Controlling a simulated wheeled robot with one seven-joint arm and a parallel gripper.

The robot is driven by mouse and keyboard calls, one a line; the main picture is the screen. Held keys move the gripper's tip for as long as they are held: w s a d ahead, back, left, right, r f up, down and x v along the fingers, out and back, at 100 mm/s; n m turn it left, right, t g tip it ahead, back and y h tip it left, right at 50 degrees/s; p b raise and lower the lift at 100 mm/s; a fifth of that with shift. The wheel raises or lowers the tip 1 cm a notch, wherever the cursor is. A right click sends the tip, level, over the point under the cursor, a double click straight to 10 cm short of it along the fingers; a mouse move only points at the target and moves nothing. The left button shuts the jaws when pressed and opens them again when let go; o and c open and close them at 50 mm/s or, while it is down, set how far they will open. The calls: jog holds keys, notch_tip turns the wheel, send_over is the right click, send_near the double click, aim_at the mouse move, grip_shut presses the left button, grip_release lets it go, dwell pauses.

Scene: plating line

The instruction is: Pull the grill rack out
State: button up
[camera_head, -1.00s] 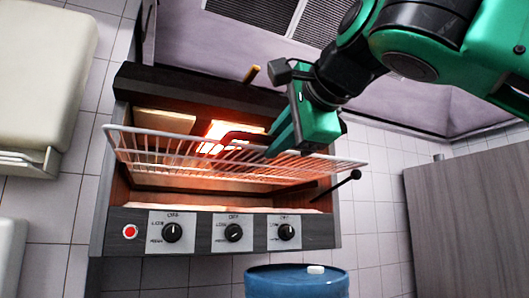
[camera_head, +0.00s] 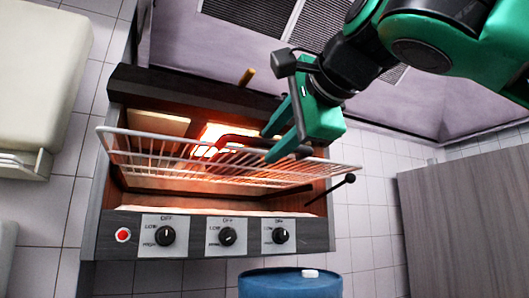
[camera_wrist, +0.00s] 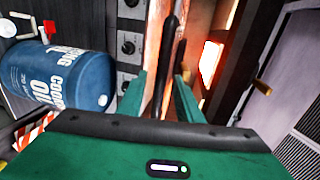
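The grill rack (camera_head: 150,158) is a white wire shelf. In the head view it juts from the front of the glowing grill (camera_head: 120,220), above the knob panel. A dark looped handle (camera_head: 235,136) shows at the rack's middle and right; it also shows as a dark bar (camera_wrist: 168,55) in the wrist view. My gripper (camera_head: 268,146) is at the right half of the rack, with its two green fingers spread. In the wrist view the dark bar runs between the parted fingers (camera_wrist: 160,78). I cannot tell whether either finger touches it.
A blue barrel (camera_head: 290,284) stands below the grill and shows in the wrist view (camera_wrist: 70,80). A black-knobbed lever (camera_head: 348,179) sticks out at the grill's right. A wooden panel (camera_head: 465,220) stands at the right. A cream unit (camera_head: 40,70) is at the left.

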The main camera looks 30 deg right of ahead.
jog(key=v, duration=0.8)
jog(key=shift+s, duration=0.25)
jog(key=w+d+f+n+g+h, duration=0.1)
jog(key=w+d+f+n+g, duration=0.25)
jog(key=f, duration=0.75)
jog(key=w+d+f+n+g+h, duration=0.15)
jog(key=w+d+f, duration=0.35)
jog(key=f, duration=0.5)
jog(key=w+d+f+n+g+h, duration=0.1)
jog(key=w+d+f+g, duration=0.2)
jog(key=d+f, duration=0.55)
jog(key=s+d+f+n+g+y, duration=0.1)
jog(key=s+f+g, duration=0.1)
jog(key=f, duration=0.7)
jog(key=s+d+f+n+g, duration=0.1)
jog(key=s+f, duration=0.1)
jog(key=f, duration=0.7)
jog(key=s+f+n+g+y, duration=0.1)
jog(key=s+f+g, duration=0.1)
jog(key=s+f, duration=0.4)
jog(key=s+a+f+n+g+y, duration=0.1)
jog(key=s+f+n+g, duration=0.1)
jog(key=s+f, duration=0.4)
notch_tip(320, 180, down, 5)
jog(key=shift+a+r+n+g+y, duration=0.2)
jog(key=shift+a+n+g+y, duration=0.05)
jog(key=shift+n+g+y, duration=0.1)
jog(key=shift+w, duration=0.1)
